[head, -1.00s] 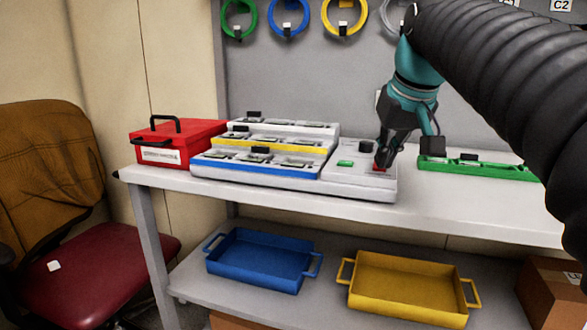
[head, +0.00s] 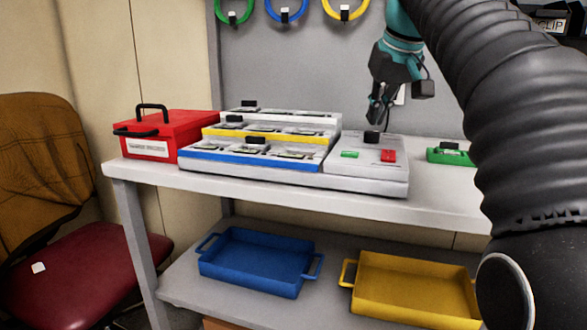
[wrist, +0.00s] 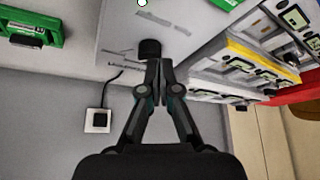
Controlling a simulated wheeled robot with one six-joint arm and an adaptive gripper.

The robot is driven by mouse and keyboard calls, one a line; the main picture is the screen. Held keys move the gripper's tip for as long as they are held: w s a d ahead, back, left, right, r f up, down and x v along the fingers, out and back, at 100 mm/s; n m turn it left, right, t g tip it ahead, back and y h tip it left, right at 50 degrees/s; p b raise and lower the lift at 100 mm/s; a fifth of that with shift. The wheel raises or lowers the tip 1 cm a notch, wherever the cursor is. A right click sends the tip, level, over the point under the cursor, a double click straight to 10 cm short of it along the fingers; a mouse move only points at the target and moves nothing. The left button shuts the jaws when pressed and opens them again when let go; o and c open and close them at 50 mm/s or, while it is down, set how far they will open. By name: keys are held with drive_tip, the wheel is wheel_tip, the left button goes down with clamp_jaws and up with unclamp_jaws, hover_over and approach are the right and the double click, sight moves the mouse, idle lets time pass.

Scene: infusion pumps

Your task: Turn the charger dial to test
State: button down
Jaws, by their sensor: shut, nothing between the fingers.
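The charger (head: 350,180) is a pale grey box at the right end of the tiered rack on the table. My gripper (head: 377,118) is shut and empty, pointing down just above the dial. In the wrist view the dial (wrist: 150,48) lies right in front of the closed fingertips (wrist: 158,64). I cannot tell whether they touch it. The dial's pointer and the lettering are too small to read.
The rack (head: 250,178) with blue and yellow edges stands left of the charger, with a red case (head: 190,128) beyond it. A green device (head: 450,155) lies to the right. Blue (head: 250,275) and yellow (head: 400,305) trays sit on the lower shelf. A wall socket (wrist: 97,121) is behind.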

sight(370, 146)
drive_tip(key=shift+f+b, duration=1.05)
drive_tip(key=shift+f, duration=0.8)
drive_tip(key=shift+w+d, duration=0.1)
drive_tip(key=shift+w, duration=0.05)
drive_tip(key=shift+d+r+p, duration=0.1)
drive_tip(key=shift+d+p, duration=0.55)
drive_tip(key=shift+p, duration=0.55)
drive_tip(key=shift+w+d+p, duration=0.3)
drive_tip(key=shift+d+p, duration=0.2)
drive_tip(key=shift+p, duration=0.35)
drive_tip(key=shift+s, duration=0.15)
drive_tip(key=shift+s+d, duration=0.2)
wheel_tip(370, 146, up, 3)
drive_tip(key=p, duration=0.2)
drive_tip(key=shift+p, duration=0.3)
drive_tip(key=shift+r, duration=1.4)
